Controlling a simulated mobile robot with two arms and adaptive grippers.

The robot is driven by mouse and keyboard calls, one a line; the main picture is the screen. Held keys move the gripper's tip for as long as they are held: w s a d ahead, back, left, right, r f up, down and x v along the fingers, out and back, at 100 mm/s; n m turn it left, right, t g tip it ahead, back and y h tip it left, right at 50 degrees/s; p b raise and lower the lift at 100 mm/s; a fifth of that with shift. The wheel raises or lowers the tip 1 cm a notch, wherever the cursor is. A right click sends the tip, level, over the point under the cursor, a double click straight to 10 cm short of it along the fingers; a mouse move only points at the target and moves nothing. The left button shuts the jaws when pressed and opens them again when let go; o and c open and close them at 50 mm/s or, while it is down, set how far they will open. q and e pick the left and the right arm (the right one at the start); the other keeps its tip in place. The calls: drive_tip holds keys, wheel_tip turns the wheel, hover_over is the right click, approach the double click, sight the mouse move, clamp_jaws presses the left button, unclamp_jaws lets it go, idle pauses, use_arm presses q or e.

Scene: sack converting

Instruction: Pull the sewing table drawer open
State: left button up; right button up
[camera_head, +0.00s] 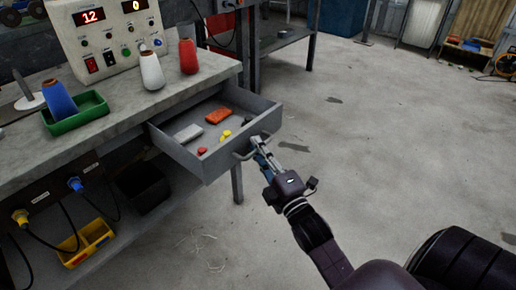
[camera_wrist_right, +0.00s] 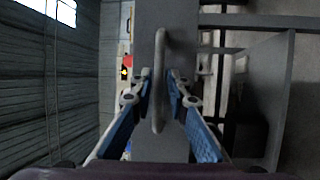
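The sewing table drawer (camera_head: 213,165) is grey and stands pulled out from under the worktop (camera_head: 130,112) in the head view. Its bar handle (camera_head: 241,156) is on the drawer front. My right gripper (camera_head: 257,143) is at the handle. In the right wrist view the handle (camera_wrist_right: 160,75) runs between the two blue-padded fingers of the gripper (camera_wrist_right: 160,85), which are closed in on it from both sides. The drawer front (camera_wrist_right: 180,30) is just behind the fingertips. My left gripper is not in view.
The drawer holds an orange block (camera_head: 219,115), a light grey block (camera_head: 188,133) and small coloured pieces. On the worktop are thread cones, a green tray (camera_head: 78,116) and a control box (camera_head: 108,40). A yellow bin (camera_head: 88,243) sits below.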

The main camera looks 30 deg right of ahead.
drive_tip(key=v, duration=1.2)
idle(0.5)
